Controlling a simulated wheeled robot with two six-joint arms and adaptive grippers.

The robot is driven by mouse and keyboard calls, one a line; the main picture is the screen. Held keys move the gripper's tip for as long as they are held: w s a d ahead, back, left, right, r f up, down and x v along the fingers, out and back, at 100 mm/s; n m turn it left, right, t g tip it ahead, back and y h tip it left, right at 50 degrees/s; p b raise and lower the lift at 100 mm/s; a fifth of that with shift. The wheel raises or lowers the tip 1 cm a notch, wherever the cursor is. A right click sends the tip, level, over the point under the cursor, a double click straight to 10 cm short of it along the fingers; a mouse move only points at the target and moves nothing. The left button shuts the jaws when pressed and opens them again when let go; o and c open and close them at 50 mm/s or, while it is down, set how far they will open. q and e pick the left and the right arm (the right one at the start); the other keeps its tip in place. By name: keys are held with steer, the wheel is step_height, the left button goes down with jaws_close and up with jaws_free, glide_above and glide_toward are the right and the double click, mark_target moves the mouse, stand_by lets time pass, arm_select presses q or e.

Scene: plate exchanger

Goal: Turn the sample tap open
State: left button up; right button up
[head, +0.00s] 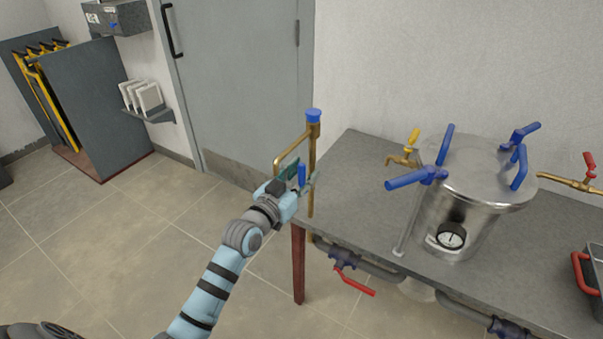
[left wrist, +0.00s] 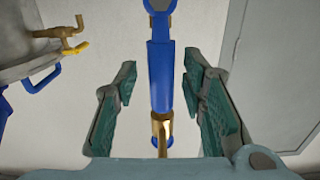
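My left gripper (head: 294,184) is at the brass pipe with a blue cap (head: 313,116), beside the table's left end. In the left wrist view, the gripper (left wrist: 162,100) is open, with green-padded fingers on either side of a blue lever (left wrist: 160,75). Gaps show on both sides of the lever. Brass (left wrist: 162,130) shows at its lower end. The blue lever (head: 302,173) also shows in the head view, partly hidden by the gripper. A brass tap with a yellow handle (head: 405,157) is on the steel vessel's left. My right gripper is not in view.
The steel vessel (head: 465,215) with blue handles and a gauge stands on the grey table (head: 365,185). A red-handled brass tap (head: 575,182) is at the right. A red lever valve (head: 352,283) hangs below the table edge. Open floor lies left of the table.

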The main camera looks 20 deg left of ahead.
arm_select(q)
steer(key=s+a, duration=0.1)
steer(key=s, duration=1.1)
steer(key=shift+a, duration=0.2)
